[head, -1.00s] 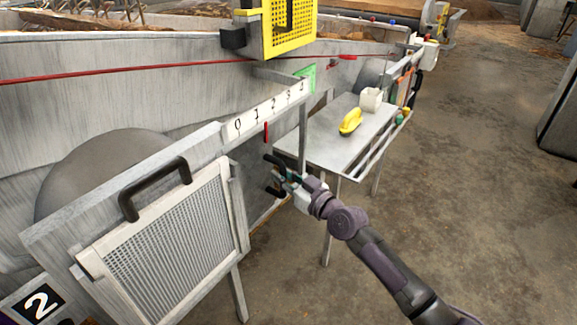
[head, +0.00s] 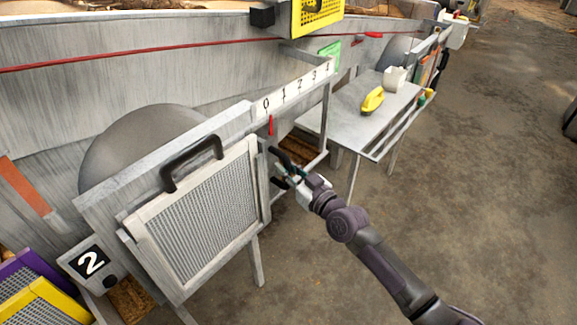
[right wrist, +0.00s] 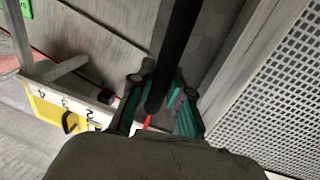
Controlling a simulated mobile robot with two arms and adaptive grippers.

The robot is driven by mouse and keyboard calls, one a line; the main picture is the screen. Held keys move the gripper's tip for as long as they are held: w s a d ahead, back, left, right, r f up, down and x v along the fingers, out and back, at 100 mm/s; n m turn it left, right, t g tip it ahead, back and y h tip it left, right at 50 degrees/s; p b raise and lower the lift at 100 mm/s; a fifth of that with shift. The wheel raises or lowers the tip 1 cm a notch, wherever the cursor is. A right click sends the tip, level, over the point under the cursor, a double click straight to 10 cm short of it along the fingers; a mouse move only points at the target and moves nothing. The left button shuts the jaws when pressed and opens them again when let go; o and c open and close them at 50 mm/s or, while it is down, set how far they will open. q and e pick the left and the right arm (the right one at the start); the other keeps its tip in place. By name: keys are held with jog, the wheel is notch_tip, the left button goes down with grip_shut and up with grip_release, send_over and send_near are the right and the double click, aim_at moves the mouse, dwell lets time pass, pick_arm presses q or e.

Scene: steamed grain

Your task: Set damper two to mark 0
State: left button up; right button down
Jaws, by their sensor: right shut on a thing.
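The damper two panel carries a number 2 plate (head: 90,262) at its lower left. Its white scale strip (head: 291,91) has marks from 0 upward to the right. A red pointer (head: 270,125) hangs just below the strip, at about the 0 mark; a bit of red (right wrist: 148,121) shows in the right wrist view. My right gripper (head: 281,168) is at the panel's right end, below the pointer. In the right wrist view, my right gripper (right wrist: 158,106) is shut on a black bar-shaped handle (right wrist: 178,45), which runs between its teal pads. My left gripper is out of view.
A framed mesh screen (head: 205,205) with a black handle (head: 190,160) stands left of my gripper. A metal table (head: 355,120) behind holds a yellow-handled brush (head: 372,100) and a white container (head: 396,78). The floor at right is clear.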

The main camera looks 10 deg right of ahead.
jog(key=shift+s+a+f, duration=0.15)
jog(key=shift+a+f, duration=0.1)
jog(key=shift+f, duration=0.05)
jog(key=c, duration=1.2)
grip_release()
jog(key=shift+r, duration=0.1)
jog(key=shift+o, duration=0.5)
jog(key=shift+r, duration=0.1)
jog(key=v, duration=1.2)
jog(key=shift+d, duration=0.1)
